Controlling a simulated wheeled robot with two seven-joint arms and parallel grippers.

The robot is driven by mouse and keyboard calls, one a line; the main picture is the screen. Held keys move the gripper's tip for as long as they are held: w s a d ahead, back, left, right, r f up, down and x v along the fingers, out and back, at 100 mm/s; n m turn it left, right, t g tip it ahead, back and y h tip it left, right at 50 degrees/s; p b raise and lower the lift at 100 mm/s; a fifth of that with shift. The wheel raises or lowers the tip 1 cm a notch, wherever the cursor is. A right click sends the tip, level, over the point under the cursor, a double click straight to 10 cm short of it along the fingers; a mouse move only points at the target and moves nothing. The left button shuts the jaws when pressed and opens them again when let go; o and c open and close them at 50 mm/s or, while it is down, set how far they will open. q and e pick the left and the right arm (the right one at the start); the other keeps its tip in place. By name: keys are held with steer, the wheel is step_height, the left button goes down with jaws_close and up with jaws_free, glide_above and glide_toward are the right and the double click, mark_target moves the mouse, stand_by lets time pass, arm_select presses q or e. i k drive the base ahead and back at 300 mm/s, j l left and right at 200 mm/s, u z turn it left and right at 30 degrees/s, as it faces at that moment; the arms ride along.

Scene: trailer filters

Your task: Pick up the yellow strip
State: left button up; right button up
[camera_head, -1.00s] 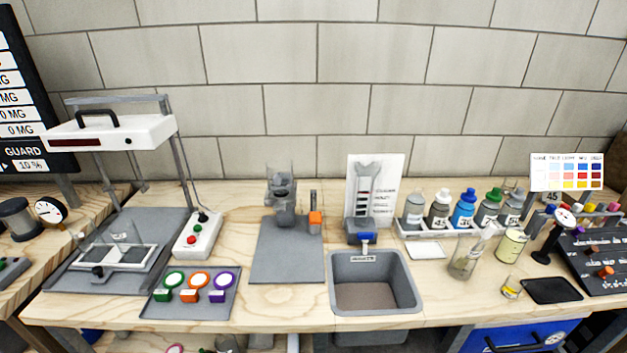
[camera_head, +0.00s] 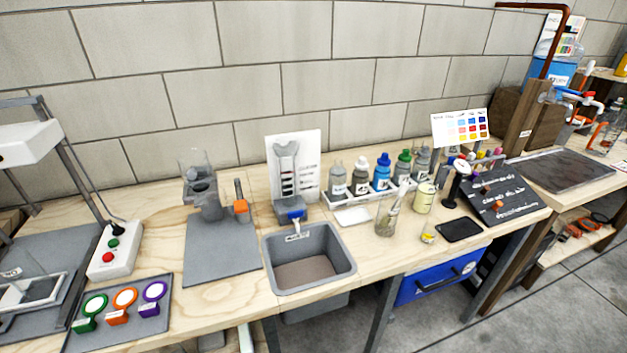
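I cannot clearly make out a yellow strip. A small clear cup with something yellow in it (camera_head: 428,237) stands on the right part of the bench, left of a flat black pad. A clear beaker with thin pale pieces standing in it (camera_head: 386,222) is just left of it. A pale yellow-green canister (camera_head: 424,197) stands upright behind the cup. Neither of my grippers shows in the view.
A grey sink (camera_head: 345,265) is set into the bench's front edge. A black pad (camera_head: 459,230) and dark board (camera_head: 500,195) lie to the right. A colour chart (camera_head: 460,127) stands behind.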

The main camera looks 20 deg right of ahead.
mark_target(480, 155)
steer(key=l+z, duration=0.25)
steer(key=z, duration=0.15)
steer(key=l+z, duration=0.2)
steer(key=z, duration=0.15)
steer(key=i+l+z, duration=0.15)
steer(key=z, duration=0.25)
steer(key=i+l+z, duration=0.1)
steer(key=l+z, duration=0.15)
steer(key=z, duration=0.15)
